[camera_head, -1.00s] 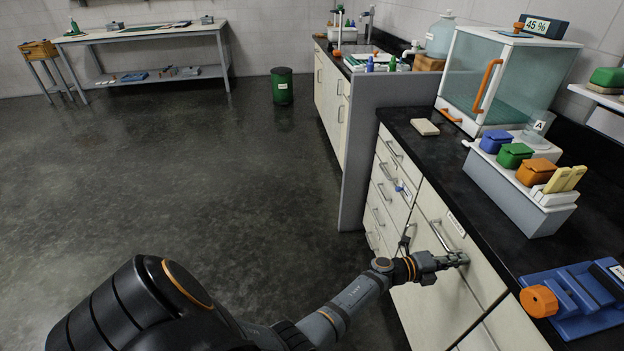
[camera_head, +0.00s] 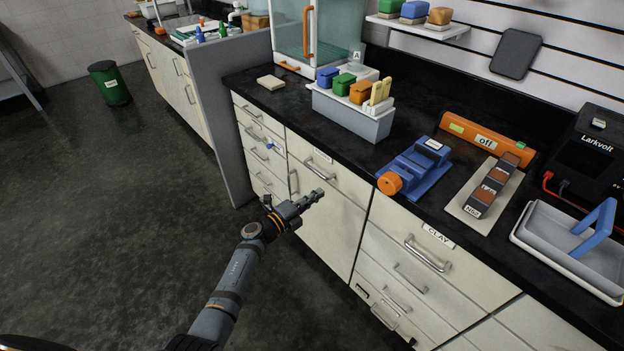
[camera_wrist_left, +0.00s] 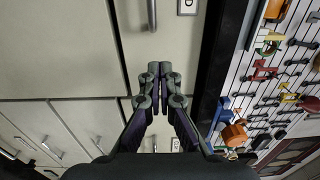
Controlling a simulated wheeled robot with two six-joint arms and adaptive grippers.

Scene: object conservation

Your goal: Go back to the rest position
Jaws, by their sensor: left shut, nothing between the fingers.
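My left gripper (camera_head: 316,195) is held out in front of the cream cabinet (camera_head: 328,230), below a metal drawer handle (camera_head: 320,164). Its fingers are closed together with nothing between them. In the left wrist view the closed fingertips (camera_wrist_left: 160,68) point at the cabinet fronts, with a metal handle (camera_wrist_left: 152,15) ahead of them and apart from them. My left arm reaches in from the lower left of the head view. My right gripper is not in view.
The black counter (camera_head: 400,160) overhangs the cabinets. On it stand a grey bin rack (camera_head: 350,118), a blue vise (camera_head: 420,170), an orange "off" device (camera_head: 485,138) and a grey tray (camera_head: 570,250). A drawer labelled CLAY has a handle (camera_head: 428,256).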

